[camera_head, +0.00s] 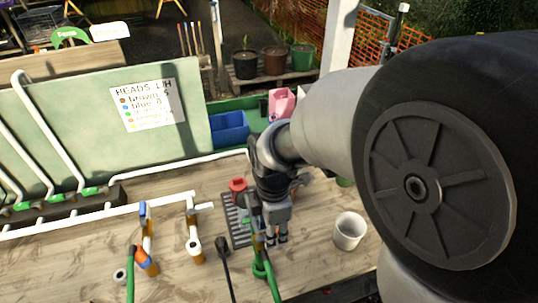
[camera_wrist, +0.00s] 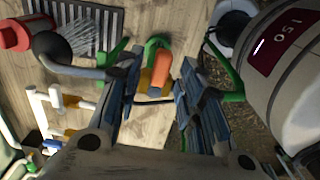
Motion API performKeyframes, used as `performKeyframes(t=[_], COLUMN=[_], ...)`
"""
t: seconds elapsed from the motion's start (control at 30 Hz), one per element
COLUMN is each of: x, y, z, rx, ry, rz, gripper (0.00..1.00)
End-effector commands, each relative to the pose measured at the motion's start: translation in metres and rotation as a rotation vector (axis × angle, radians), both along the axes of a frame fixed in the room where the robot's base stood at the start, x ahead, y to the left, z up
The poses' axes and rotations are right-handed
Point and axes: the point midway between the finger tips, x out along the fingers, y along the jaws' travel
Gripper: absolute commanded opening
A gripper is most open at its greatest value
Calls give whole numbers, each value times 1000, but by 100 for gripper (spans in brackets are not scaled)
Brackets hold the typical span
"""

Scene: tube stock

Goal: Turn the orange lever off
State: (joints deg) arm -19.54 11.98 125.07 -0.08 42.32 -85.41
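An orange lever-like part (camera_wrist: 159,83) shows in the wrist view, beside a bent green piece (camera_wrist: 156,46) and above a brown-yellow stub. My gripper (camera_wrist: 163,98) is open, its two blue-grey fingers standing on either side of the orange part with a gap. Whether a finger touches it I cannot tell. In the head view my gripper (camera_head: 277,240) points down over the bench, close to a green hose fitting (camera_head: 261,268); the fingers hide part of what lies there. Another orange part (camera_head: 146,262) sits at the front left, near a green hose.
A blue-handled valve (camera_head: 142,211) and white pipes (camera_head: 90,215) stand to the left. A dark-headed tool (camera_head: 220,245) and a black grate (camera_head: 237,228) with a red item (camera_head: 238,185) are near my gripper. A white pot (camera_head: 349,231) stands to the right.

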Motion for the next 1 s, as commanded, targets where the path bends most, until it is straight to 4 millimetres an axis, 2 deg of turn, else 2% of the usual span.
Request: performKeyframes(t=[0.27,0.8,1.0], x=[0,0,0], y=[0,0,0], z=[-2,-2,-1], rx=[0,0,0], ry=[0,0,0], rz=[0,0,0], gripper=[35,0,0])
